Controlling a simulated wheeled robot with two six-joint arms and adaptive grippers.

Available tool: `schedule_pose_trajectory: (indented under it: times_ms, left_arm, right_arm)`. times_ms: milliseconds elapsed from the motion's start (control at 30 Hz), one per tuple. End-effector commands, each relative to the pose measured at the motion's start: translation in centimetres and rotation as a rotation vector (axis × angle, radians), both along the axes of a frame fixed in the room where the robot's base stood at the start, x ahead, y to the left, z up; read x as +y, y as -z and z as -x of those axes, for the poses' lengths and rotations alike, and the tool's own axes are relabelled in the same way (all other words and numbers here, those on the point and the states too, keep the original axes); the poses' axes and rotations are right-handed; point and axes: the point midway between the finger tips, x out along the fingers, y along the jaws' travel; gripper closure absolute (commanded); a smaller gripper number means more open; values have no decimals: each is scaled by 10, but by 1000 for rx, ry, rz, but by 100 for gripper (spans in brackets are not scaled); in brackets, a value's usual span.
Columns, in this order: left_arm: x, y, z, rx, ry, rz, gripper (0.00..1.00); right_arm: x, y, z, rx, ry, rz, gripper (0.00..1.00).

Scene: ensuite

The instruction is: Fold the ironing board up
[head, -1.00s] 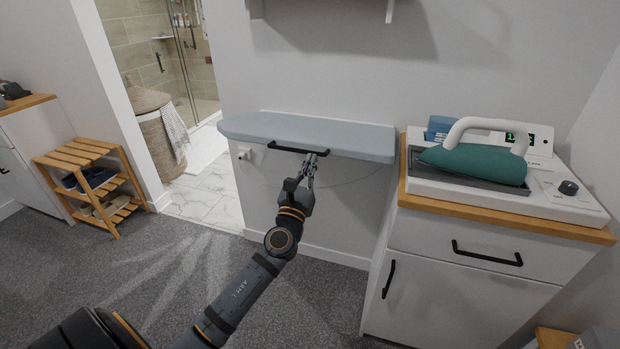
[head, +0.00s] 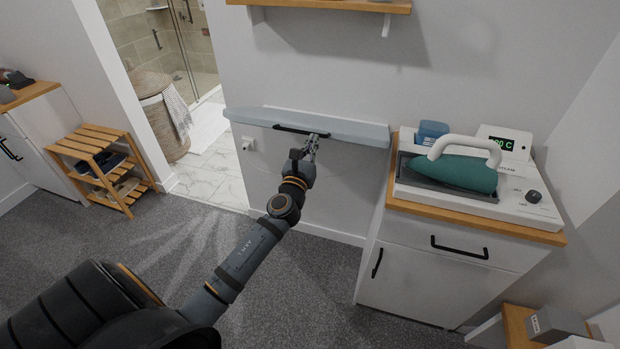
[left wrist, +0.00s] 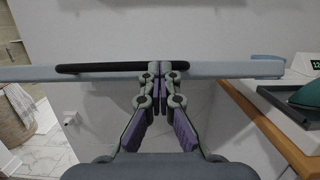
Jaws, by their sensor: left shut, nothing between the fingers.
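The ironing board (head: 350,130) is a pale blue, narrow panel on the wall, seen nearly edge-on. A black bar handle (head: 290,129) runs along its front edge. My left gripper (head: 313,139) is shut and empty at the right end of this handle, against or just below the board's front edge. In the left wrist view the closed fingertips (left wrist: 161,68) overlap the board's edge (left wrist: 225,69), and the handle (left wrist: 105,68) stretches left from them. I cannot tell if the fingers touch the board. My right gripper is not in view.
Right of the board stands a white cabinet (head: 420,270) with a teal iron (head: 455,172) on its station. A wooden shelf (head: 330,6) hangs above the board. A slatted rack (head: 100,165) stands left by the doorway. The grey floor (head: 300,290) before the board is clear.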

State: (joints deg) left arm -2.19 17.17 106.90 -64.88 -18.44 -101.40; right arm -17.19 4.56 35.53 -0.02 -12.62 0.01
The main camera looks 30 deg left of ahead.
Motion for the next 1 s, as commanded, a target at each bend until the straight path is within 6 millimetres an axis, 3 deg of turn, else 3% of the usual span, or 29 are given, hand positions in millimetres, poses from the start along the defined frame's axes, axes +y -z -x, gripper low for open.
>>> schedule_pose_trajectory:
  times_ms: [33,267,500,700,1000]
  left_arm:
    - [1,-25,-4,-4,-1,-1,100]
    - [6,-74,-25,-6,-1,-1,100]
    - [16,-138,-68,-9,0,1,100]
    - [27,-177,-112,-6,-1,0,100]
    - [28,-174,-116,-3,0,-1,100]
  right_arm:
    - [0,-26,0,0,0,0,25]
    - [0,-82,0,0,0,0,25]
    - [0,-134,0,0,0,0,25]
    - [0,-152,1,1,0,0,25]
    - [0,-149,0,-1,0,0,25]
